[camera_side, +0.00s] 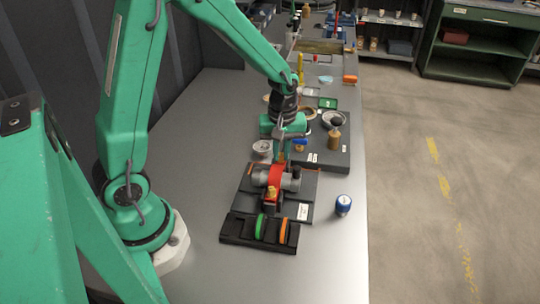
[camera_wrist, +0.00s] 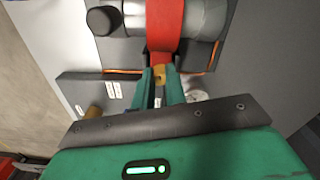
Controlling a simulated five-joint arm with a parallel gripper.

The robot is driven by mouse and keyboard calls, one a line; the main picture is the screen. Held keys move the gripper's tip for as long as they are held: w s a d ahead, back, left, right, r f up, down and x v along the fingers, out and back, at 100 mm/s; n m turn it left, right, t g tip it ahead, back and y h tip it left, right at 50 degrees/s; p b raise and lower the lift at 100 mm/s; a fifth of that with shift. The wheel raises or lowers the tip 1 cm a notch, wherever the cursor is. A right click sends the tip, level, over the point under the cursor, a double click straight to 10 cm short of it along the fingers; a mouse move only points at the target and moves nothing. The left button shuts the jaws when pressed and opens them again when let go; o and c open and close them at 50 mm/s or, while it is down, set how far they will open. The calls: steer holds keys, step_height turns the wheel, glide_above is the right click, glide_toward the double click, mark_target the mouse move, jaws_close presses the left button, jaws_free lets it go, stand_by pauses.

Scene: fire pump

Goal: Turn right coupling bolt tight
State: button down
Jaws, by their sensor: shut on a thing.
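A grey pump body (camera_side: 290,181) lies on a dark base plate, with a red coupling band (camera_side: 275,176) around it. In the wrist view the red band (camera_wrist: 166,22) runs down to a brass-coloured coupling bolt (camera_wrist: 158,78) at its lower end. My gripper (camera_wrist: 158,84) is shut on this bolt, one finger on each side. The fingers hide most of the bolt, so how tight it sits cannot be told. In the side view my gripper (camera_side: 281,150) reaches down at the far side of the band. Another brass-coloured piece (camera_side: 271,193) shows on the band's near side.
A dark tray (camera_side: 232,231) with a green ring (camera_side: 260,227) and an orange ring (camera_side: 284,231) lies in front of the pump. A dark board with a brass part (camera_side: 334,139) lies behind. The bench's left front is bare.

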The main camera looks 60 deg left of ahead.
mark_target(280, 154)
steer(key=m, duration=0.7)
steer(key=shift+a, duration=0.1)
steer(key=m, duration=0.6)
steer(key=shift+a, duration=0.1)
steer(key=shift+m, duration=0.4)
steer(key=c, duration=1.7)
jaws_free()
steer(key=shift+r, duration=3.95)
